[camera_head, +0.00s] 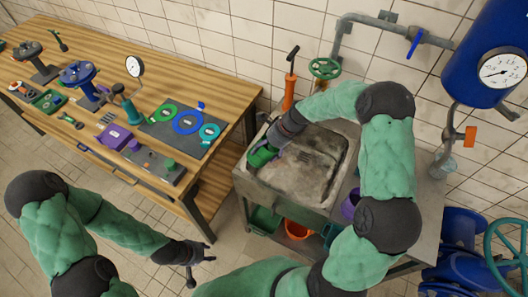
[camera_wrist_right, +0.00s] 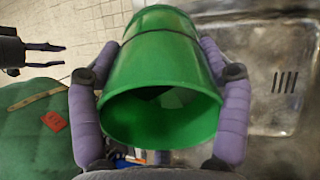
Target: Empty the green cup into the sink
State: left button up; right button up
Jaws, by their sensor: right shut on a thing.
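The green cup (camera_head: 262,156) is at the left side of the grey sink (camera_head: 312,185), above or by its rim. In the right wrist view the cup (camera_wrist_right: 160,65) lies between the purple fingers of my right gripper (camera_wrist_right: 160,55), which is shut on it. Its wide opening faces the wrist camera, so it looks tilted; I cannot tell what is inside. The sink basin (camera_wrist_right: 275,65) shows to the right of the cup there. My left gripper (camera_head: 201,270) is open and empty, low in front of the workbench; it also shows in the wrist view (camera_wrist_right: 62,55).
A wooden workbench (camera_head: 150,60) with tools, gauges and gaskets stands left of the sink. An orange-handled tool (camera_head: 290,90), a green valve wheel (camera_head: 324,68) and a pipe are behind the sink. Coloured buckets (camera_head: 297,229) sit below. A blue tank (camera_head: 490,50) hangs at right.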

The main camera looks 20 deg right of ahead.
jog(key=shift+s+d+f+t+y+b, duration=0.15)
jog(key=shift+d+y+b, duration=0.3)
jog(key=shift+b, duration=1.1)
jog(key=shift+s+d+r+t+y+b, duration=0.15)
jog(key=shift+d+y+b, duration=0.3)
jog(key=shift+b, duration=1.15)
jog(key=shift+s+d+f+t+y+b, duration=0.1)
jog(key=shift+d+f+t+y+b, duration=0.3)
jog(key=shift+b, duration=1.15)
jog(key=shift+f+t+y+b, duration=0.2)
jog(key=shift+y+b, duration=0.7)
jog(key=shift+b, duration=1.45)
jog(key=shift+t+y+b, duration=0.3)
jog(key=shift+y+b, duration=0.6)
jog(key=shift+b, duration=1.4)
jog(key=shift+s+f+y+b, duration=0.15)
jog(key=shift+f+y+b, duration=0.25)
jog(key=shift+y, duration=0.2)
jog(key=f+y+b, duration=0.1)
jog(key=d+t+y+b, duration=0.1)
jog(key=y, duration=0.1)
jog(key=shift+s+f+t+y, duration=0.1)
jog(key=shift+f+t+y, duration=0.2)
jog(key=shift+f, duration=0.05)
jog(key=shift+s+d+r+t+y, duration=0.1)
jog(key=shift+d+r+t+y, duration=0.1)
jog(key=shift+y, duration=0.3)
jog(key=shift+s+d+r+t+y, duration=0.1)
jog(key=shift+d+r+t+y, duration=0.1)
jog(key=shift+y, duration=0.3)
